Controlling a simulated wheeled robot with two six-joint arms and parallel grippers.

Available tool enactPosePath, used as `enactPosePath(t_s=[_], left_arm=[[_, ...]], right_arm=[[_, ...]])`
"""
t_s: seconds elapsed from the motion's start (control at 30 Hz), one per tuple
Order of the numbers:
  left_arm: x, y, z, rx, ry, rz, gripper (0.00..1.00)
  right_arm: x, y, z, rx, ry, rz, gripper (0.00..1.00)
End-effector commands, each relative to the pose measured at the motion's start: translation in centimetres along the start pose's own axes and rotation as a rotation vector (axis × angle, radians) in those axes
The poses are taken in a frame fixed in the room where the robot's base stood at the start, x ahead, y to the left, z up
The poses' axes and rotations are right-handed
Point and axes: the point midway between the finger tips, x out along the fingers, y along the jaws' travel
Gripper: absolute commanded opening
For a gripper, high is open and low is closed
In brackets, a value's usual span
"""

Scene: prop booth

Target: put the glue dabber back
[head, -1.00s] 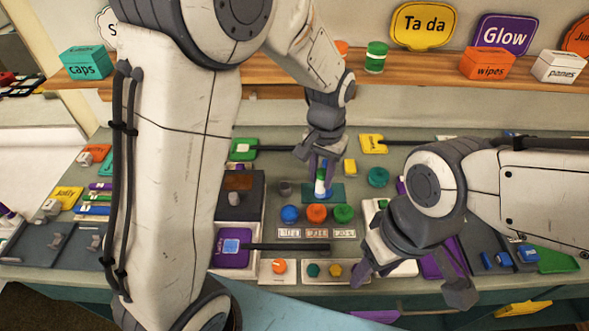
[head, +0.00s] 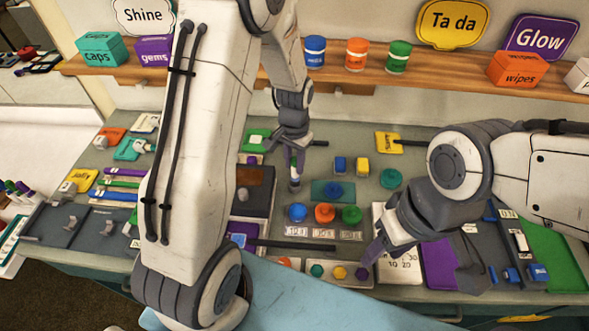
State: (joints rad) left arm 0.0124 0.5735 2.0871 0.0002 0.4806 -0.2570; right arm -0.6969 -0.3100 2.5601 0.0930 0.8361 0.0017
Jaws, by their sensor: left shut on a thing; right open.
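My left gripper (head: 294,172) hangs fingers down over the back middle of the bench, left of the teal mat (head: 318,188). It is shut on a slim thing, mostly hidden between the fingers; a little green shows. I cannot tell for sure that this is the glue dabber. A blue round piece (head: 334,190) sits on the teal mat, apart from the gripper. Blue (head: 297,213), orange (head: 325,213) and green (head: 352,215) round pots stand in a row in front, above small white labels. My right gripper (head: 375,250) is open and empty at the right.
A dark tray (head: 256,200) lies left of the pots. Blue (head: 338,164) and yellow (head: 362,165) blocks and a teal round piece (head: 391,178) stand behind them. A wooden shelf (head: 440,70) with jars and boxes runs along the back. My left forearm hides part of the bench.

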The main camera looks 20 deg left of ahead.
Motion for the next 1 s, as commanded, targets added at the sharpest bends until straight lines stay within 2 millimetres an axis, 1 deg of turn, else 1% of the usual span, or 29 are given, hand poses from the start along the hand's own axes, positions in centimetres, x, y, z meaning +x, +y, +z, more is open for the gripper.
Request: enactPosePath(t_s=[0.07,0.2,0.3,0.7,0.73,0.77,0.8,1.0], left_arm=[[0.7,-0.1,0.1,0.0,-0.003,0.001,0.0],[2.8,-0.1,0.1,0.0,-0.006,0.001,0.0],[3.7,-0.1,0.1,-0.001,-0.003,0.001,0.0],[4.4,-0.1,0.0,-0.001,0.001,0.0,0.0],[4.4,-0.1,0.0,-0.001,0.001,0.0,0.35],[4.3,-0.1,0.0,-0.001,0.001,0.0,0.47],[4.3,-0.1,0.0,-0.001,0.001,0.0,0.62],[4.3,-0.1,0.0,-0.001,0.0,0.0,0.62]], right_arm=[[-0.4,0.0,0.0,0.0,0.0,0.0,0.5],[-1.1,-0.1,-0.1,0.0,0.0,0.0,0.5],[-1.2,-0.1,-0.1,0.001,0.0,0.0,0.5],[-0.8,-0.1,-0.1,0.0,0.0,0.0,0.5],[-0.8,-0.1,0.0,0.0,0.0,0.0,0.5],[-0.9,-0.1,-0.1,0.0,0.0,0.0,0.5],[-0.9,-0.1,-0.1,0.0,0.0,0.0,0.5],[-0.9,-0.1,-0.1,0.0,0.0,0.0,0.5]])
